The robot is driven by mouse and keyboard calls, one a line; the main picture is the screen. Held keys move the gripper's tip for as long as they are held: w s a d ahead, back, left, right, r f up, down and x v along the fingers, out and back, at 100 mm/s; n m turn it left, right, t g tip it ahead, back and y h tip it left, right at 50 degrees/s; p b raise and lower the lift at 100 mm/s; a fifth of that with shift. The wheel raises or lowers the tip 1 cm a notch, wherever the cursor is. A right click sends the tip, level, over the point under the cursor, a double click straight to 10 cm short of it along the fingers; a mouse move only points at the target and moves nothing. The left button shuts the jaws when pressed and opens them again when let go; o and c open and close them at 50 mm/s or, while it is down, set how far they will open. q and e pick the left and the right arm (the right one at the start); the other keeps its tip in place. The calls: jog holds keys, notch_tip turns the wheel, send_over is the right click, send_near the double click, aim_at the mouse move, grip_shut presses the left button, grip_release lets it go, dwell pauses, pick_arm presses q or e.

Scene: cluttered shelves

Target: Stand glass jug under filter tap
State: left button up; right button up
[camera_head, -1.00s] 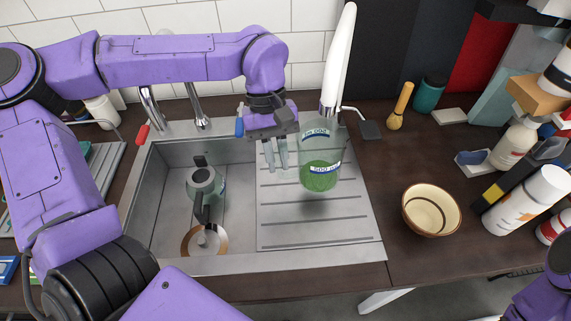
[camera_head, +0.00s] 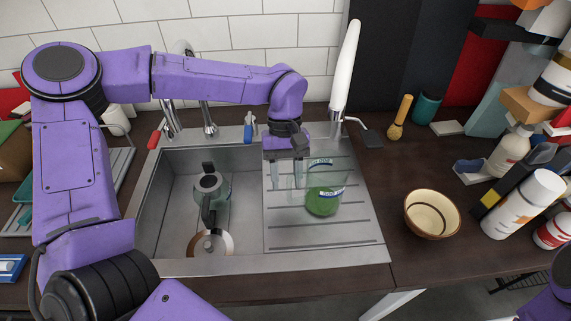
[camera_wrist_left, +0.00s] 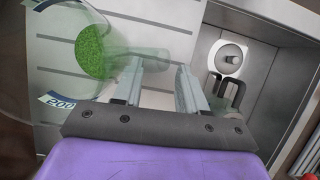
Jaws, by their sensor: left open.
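The clear glass jug (camera_head: 324,198), with green contents in its bottom and a blue-white label, is on the ribbed drainboard (camera_head: 300,240), apparently upright. In the left wrist view the jug (camera_wrist_left: 95,50) is at upper left, with its clear handle (camera_wrist_left: 165,42) reaching toward the space between my fingers. My left gripper (camera_head: 287,177) is open beside the jug's handle side, fingers pointing down. Behind the jug stands a tall white tap (camera_head: 345,65) with a chrome base. Two chrome taps (camera_head: 208,120) stand behind the basin. I cannot tell which is the filter tap. My right gripper is out of view.
The sink basin (camera_head: 170,215) holds a grey-green pot (camera_head: 210,190). A brown bowl (camera_head: 432,213) stands right of the drainboard. Bottles (camera_head: 525,203) and boxes crowd the right side. The counter between drainboard and bowl is clear.

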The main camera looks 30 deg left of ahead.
pick_arm(q)
jog(key=v, duration=1.1)
jog(key=shift+s+a+r, duration=0.2)
jog(key=shift+r, duration=0.1)
